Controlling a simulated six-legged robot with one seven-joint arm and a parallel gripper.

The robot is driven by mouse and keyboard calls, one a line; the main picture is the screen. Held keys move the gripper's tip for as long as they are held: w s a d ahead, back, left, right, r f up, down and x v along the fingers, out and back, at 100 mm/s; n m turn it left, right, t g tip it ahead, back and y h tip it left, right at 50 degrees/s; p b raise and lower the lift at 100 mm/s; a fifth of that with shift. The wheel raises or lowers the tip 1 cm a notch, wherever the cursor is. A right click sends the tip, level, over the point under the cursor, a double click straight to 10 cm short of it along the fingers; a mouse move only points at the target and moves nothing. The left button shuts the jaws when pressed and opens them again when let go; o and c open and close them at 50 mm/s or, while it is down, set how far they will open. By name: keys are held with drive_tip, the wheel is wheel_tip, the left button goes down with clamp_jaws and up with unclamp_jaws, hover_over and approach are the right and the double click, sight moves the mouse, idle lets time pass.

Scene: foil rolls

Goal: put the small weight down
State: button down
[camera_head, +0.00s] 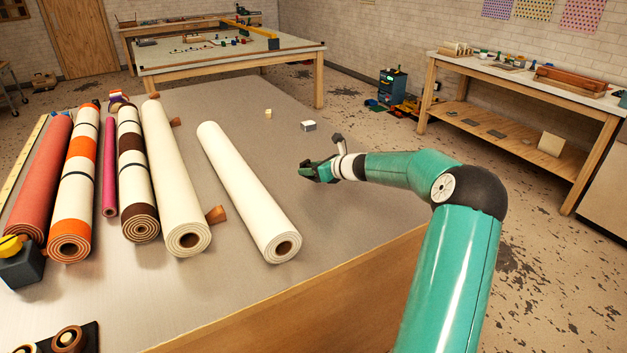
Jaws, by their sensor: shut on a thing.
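My gripper (312,172) is at the end of my teal arm, low over the right part of the grey table (240,100), to the right of the nearest cream roll. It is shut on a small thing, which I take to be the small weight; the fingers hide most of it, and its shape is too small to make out. I cannot tell whether it touches the table top. A small grey block with a pale top (309,126) stands on the table just behind my gripper, apart from it. A tiny pale yellow piece (268,113) stands farther left.
A loose cream roll (245,188) lies left of my gripper. More rolls lie further left: cream (172,170), brown-banded (135,175), pink (109,165), orange-banded (75,185) and red (40,180). Brown wedges (216,214) sit beside the rolls. Bare table surrounds my gripper.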

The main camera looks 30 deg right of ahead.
sight(314, 188)
drive_tip(key=shift+w+d+f, duration=0.2)
drive_tip(key=shift+w+f, duration=0.1)
drive_tip(key=shift+f, duration=0.35)
drive_tip(key=f, duration=0.3)
drive_tip(key=shift+s+d+f, duration=0.1)
drive_tip(key=shift+d, duration=0.1)
drive_tip(key=shift+s, duration=0.2)
drive_tip(key=shift+w+f, duration=0.15)
drive_tip(key=c, duration=0.8)
unclamp_jaws()
drive_tip(key=shift+f, duration=0.1)
drive_tip(key=shift+c, duration=0.2)
drive_tip(key=shift+s+d+r, duration=0.1)
drive_tip(key=shift+s+r, duration=0.1)
drive_tip(key=v, duration=1.1)
drive_tip(key=shift+s+r, duration=0.1)
drive_tip(key=shift+s, duration=0.2)
